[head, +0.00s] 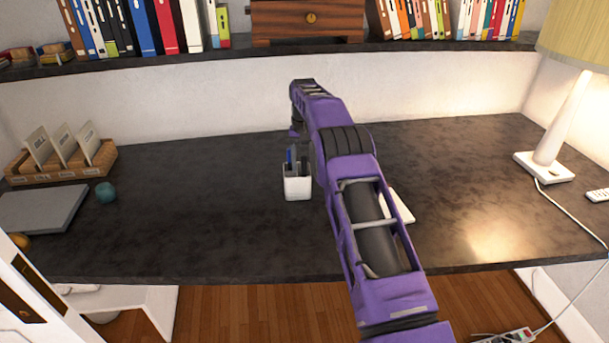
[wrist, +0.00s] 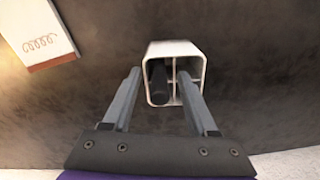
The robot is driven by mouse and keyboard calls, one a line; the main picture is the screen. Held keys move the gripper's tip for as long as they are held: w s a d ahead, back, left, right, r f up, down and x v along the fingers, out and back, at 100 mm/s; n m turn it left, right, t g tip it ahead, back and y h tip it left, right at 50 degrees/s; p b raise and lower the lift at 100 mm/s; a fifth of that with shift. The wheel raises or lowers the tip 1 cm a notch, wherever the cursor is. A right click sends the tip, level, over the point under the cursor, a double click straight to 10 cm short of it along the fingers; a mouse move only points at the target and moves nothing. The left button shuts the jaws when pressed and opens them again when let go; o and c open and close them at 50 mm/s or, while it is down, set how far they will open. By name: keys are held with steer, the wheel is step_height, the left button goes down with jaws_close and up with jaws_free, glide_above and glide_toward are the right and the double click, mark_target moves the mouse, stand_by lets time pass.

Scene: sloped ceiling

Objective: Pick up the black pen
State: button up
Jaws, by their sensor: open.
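A white square pen holder (head: 297,187) stands on the dark desk, left of my purple arm. In the wrist view the holder (wrist: 176,47) is seen from above, with a thin divider inside. A black pen (wrist: 158,84) is in its left compartment. My gripper (wrist: 159,73) is open, with one finger on each side of the pen. The left fingertip appears outside the holder's left wall, and the right fingertip overlaps the right compartment. I cannot tell how deep the fingers are. In the head view my arm largely hides the gripper, and a small blue item shows above the holder.
A white notepad (wrist: 38,30) lies near the holder, partly behind my arm in the head view. A lamp (head: 545,165) stands at right. A grey laptop (head: 40,209), teal ball (head: 105,192) and wooden card tray (head: 62,172) are at left. A bookshelf (head: 230,53) runs above the desk.

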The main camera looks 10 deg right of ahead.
jaws_close()
steer(key=shift+r, duration=0.1)
